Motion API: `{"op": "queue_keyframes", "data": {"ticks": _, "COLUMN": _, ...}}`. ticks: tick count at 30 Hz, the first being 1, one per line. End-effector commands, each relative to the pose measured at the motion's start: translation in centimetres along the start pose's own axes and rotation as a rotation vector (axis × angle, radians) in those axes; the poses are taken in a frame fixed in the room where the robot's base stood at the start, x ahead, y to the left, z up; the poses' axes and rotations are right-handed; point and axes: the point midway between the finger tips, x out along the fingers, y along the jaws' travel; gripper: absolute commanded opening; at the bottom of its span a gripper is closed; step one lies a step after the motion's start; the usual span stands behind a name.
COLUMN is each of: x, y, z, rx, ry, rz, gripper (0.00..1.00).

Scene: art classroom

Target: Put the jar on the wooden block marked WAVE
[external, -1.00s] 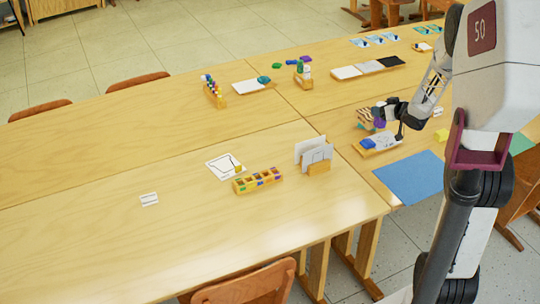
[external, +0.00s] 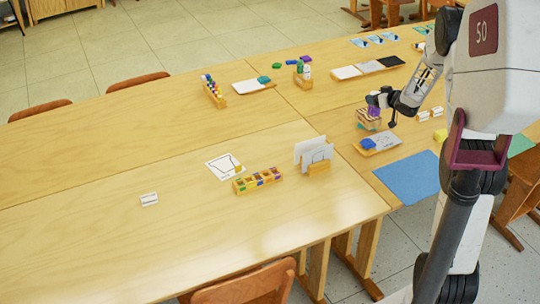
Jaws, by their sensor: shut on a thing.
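My gripper (external: 381,101) is at the right rear of the scene, small in the picture, with its fingers partly hidden. The jar shows just above a striped wooden block (external: 363,119) on the table. I cannot tell whether the jar touches the block or is held above it. No lettering can be read at this size, so I cannot tell which block is marked WAVE.
A tray (external: 386,146) with a blue piece (external: 368,144) lies in front of the striped block. Small white pieces (external: 430,115) and a yellow block (external: 440,135) lie to the right. A blue mat (external: 407,178) lies nearer.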

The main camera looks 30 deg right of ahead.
Motion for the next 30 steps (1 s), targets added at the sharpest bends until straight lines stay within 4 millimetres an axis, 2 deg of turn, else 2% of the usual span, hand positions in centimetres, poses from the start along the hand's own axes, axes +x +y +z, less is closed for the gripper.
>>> {"op": "queue_keyframes", "data": {"ticks": 9, "x": 3.8, "y": 2.5, "z": -1.2, "rx": -0.001, "ry": 0.002, "rz": -0.001, "gripper": 0.28}}
{"op": "queue_keyframes", "data": {"ticks": 13, "x": 4.8, "y": 3.1, "z": -1.5, "rx": 0.0, "ry": 0.001, "rz": -0.001, "gripper": 0.28}}
{"op": "queue_keyframes", "data": {"ticks": 30, "x": 5.5, "y": 3.5, "z": -1.3, "rx": 0.0, "ry": 0.001, "rz": -0.001, "gripper": 0.28}}
